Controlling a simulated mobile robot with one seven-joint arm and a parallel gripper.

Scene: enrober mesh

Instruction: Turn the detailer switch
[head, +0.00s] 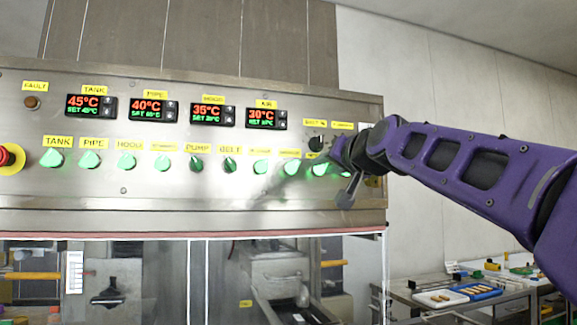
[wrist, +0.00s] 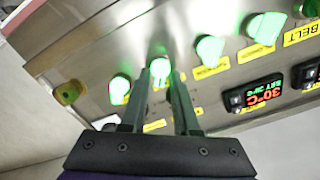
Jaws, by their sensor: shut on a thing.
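The steel control panel (head: 60,205) carries a row of rotary switches under yellow labels. My gripper (head: 335,160) is at the right end of that row in the head view. In the wrist view its two fingers (wrist: 161,77) stand on either side of a lit green switch knob (wrist: 160,66), shut on it. This knob is the third one past the belt switch (head: 229,165). Its label is too blurred or covered to read, so I cannot confirm that it is the detailer switch.
Close beside the held knob are another lit green switch (wrist: 120,89) and, further left, a yellowish knob (wrist: 68,93). A red stop button (head: 8,158) is at the panel's far left. Temperature displays (head: 92,106) sit above the switches. A side table (head: 405,292) stands at lower right.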

